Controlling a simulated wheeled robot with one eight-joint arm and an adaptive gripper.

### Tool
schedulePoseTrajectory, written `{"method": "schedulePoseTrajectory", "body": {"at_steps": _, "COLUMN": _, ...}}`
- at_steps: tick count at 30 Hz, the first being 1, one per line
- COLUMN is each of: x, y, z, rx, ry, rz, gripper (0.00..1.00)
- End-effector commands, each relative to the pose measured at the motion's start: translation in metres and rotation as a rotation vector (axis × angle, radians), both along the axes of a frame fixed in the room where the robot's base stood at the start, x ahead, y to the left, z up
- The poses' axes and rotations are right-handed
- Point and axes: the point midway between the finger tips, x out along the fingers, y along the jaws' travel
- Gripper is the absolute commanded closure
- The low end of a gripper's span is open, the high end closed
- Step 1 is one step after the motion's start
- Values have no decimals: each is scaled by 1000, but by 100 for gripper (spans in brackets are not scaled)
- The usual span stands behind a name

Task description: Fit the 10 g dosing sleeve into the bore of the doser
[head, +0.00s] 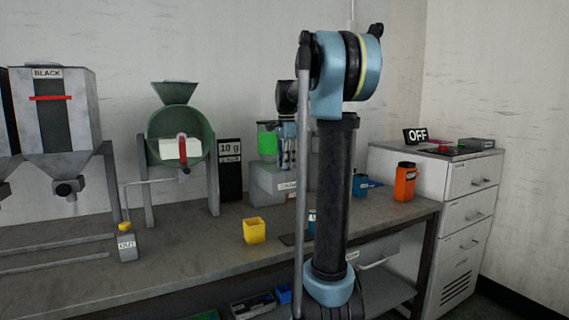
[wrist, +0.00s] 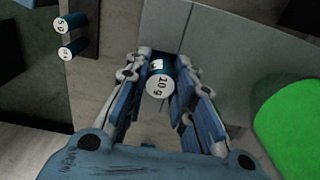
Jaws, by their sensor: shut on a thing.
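The 10 g dosing sleeve (wrist: 159,84) is a dark blue-green cylinder with a white end marked "10 g". It sits between the fingers of my gripper (wrist: 158,76) in the wrist view, its marked end towards the camera. In the head view my gripper (head: 287,158) hangs just above a grey box-like body (head: 265,184), which looks like the doser. A transparent hopper with green content (head: 267,141) stands beside the gripper, and green shows in the wrist view (wrist: 288,120). The bore is not visible, and I cannot tell whether the sleeve touches the doser.
Two other sleeves, one marked "5 g" (wrist: 70,22) and a smaller one (wrist: 72,49), stand at upper left in the wrist view.

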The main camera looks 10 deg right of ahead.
Motion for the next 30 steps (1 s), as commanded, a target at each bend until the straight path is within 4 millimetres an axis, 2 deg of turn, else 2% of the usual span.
{"method": "schedulePoseTrajectory", "body": {"at_steps": 5, "x": 0, "y": 0, "z": -2, "rx": 0, "ry": 0, "rz": 0, "gripper": 100}}
{"method": "schedulePoseTrajectory", "body": {"at_steps": 6, "x": 0, "y": 0, "z": -2, "rx": 0, "ry": 0, "rz": 0, "gripper": 68}}
{"method": "schedulePoseTrajectory", "body": {"at_steps": 8, "x": 0, "y": 0, "z": -1, "rx": 0, "ry": 0, "rz": 0, "gripper": 57}}
{"method": "schedulePoseTrajectory", "body": {"at_steps": 20, "x": 0, "y": 1, "z": 2, "rx": 0, "ry": 0, "rz": 1, "gripper": 57}}
{"method": "schedulePoseTrajectory", "body": {"at_steps": 25, "x": 0, "y": 1, "z": 21, "rx": 0, "ry": 0, "rz": 1, "gripper": 57}}
{"method": "schedulePoseTrajectory", "body": {"at_steps": 30, "x": 0, "y": 1, "z": 52, "rx": 0, "ry": 0, "rz": 2, "gripper": 57}}
